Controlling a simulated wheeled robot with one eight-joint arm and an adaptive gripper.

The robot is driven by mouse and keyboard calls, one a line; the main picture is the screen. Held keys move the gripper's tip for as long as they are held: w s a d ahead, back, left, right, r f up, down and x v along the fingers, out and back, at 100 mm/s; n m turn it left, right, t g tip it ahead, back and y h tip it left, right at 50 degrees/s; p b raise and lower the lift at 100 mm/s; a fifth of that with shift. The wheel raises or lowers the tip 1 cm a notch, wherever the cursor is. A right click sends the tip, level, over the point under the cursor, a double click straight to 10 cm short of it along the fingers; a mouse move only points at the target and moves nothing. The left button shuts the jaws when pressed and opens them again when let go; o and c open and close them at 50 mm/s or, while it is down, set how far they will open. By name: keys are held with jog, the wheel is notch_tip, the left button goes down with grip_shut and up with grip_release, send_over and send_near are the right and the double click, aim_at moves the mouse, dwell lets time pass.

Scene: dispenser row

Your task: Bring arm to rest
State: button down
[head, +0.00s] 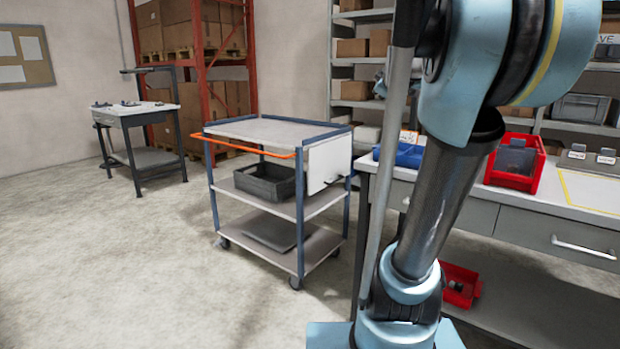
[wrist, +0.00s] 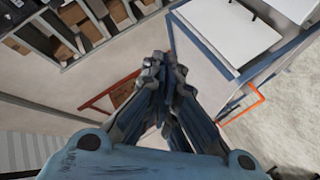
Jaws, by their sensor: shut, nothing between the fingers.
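My gripper (wrist: 163,75) shows in the wrist view, its fingers together with nothing between them. It hangs in the air, with the trolley's blue-edged side and floor behind it. In the head view my blue and black arm rises in front of the workbench (head: 480,208) on the right.
A trolley (head: 270,131) with an orange handle stands left of my arm, with a dark crate (head: 265,181) on its middle shelf. A red bin (head: 515,162) and a blue bin (head: 402,153) sit on the workbench. Open floor lies at the left.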

jog(key=s+a+f+m+g+y, duration=0.1)
jog(key=s+a+f+m+g, duration=0.15)
jog(key=s+f, duration=0.65)
jog(key=s+a+f+m+g, duration=0.1)
jog(key=s+a+f+g, duration=0.25)
jog(key=s+f, duration=0.55)
jog(key=s+f+m+g, duration=0.6)
jog(key=s+f, duration=1.4)
jog(key=f, duration=0.2)
jog(key=shift+d+f+h, duration=0.15)
jog(key=shift+d+h, duration=0.05)
jog(key=shift+h, duration=0.2)
